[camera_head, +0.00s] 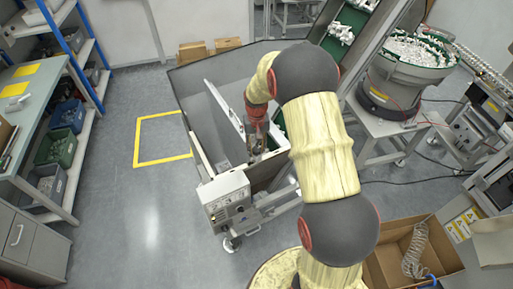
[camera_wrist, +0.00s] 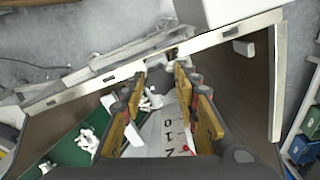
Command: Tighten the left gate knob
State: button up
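My gripper (camera_wrist: 161,73) is open in the wrist view, with its two yellow-padded fingers apart and nothing clearly held between them. The fingertips are close to a pale metal bar (camera_wrist: 100,78), which looks like the gate's edge. A small dark fitting (camera_wrist: 172,53) sits at this bar just beyond the fingertips; I cannot tell whether it is the left gate knob. A small white block (camera_wrist: 243,48) is on the panel to the right. In the head view my gripper (camera_head: 256,150) points down into the grey hopper (camera_head: 190,85), beside the slanted gate panel (camera_head: 224,108). No knob is clear there.
A control box (camera_head: 226,203) stands at the hopper's front. A bowl feeder (camera_head: 412,55) is at the right, an open carton (camera_head: 415,250) at lower right, and a shelf rack (camera_head: 75,60) at left. The left floor is clear.

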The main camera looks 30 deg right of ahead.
aim_at(256, 149)
jog(key=shift+o, duration=1)
notch_tip(256, 149, up, 12)
jog(key=shift+o, duration=0.2)
